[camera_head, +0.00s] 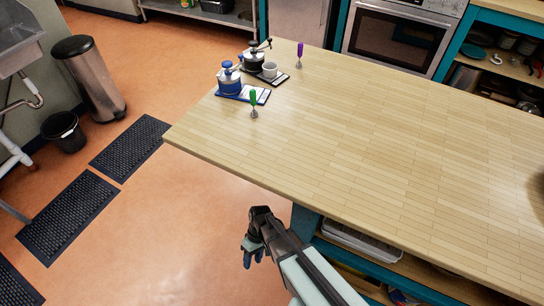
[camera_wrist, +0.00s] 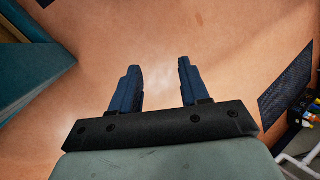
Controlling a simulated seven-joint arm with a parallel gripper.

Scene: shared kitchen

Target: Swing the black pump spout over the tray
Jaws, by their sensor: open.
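The black pump (camera_head: 253,61) stands at the far left part of the wooden counter. A thin arm at its top, which looks like the spout (camera_head: 265,44), points to the right; it is too small to tell exactly how it lies over the black tray (camera_head: 280,79). The tray is in front and to the right of the pump, with a white cup (camera_head: 270,70) on it. My gripper (camera_head: 253,257) is off the counter's front edge, over the floor, far from the pump. In the wrist view its two fingers (camera_wrist: 158,68) are apart with only floor between them.
A blue pump (camera_head: 230,80) on a blue tray (camera_head: 262,96) stands just in front of the black one. A green-handled tool (camera_head: 253,103) and a purple-handled tool (camera_head: 299,53) are nearby. The wooden counter (camera_head: 390,140) is clear to the right; its edge lies between my gripper and the pumps.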

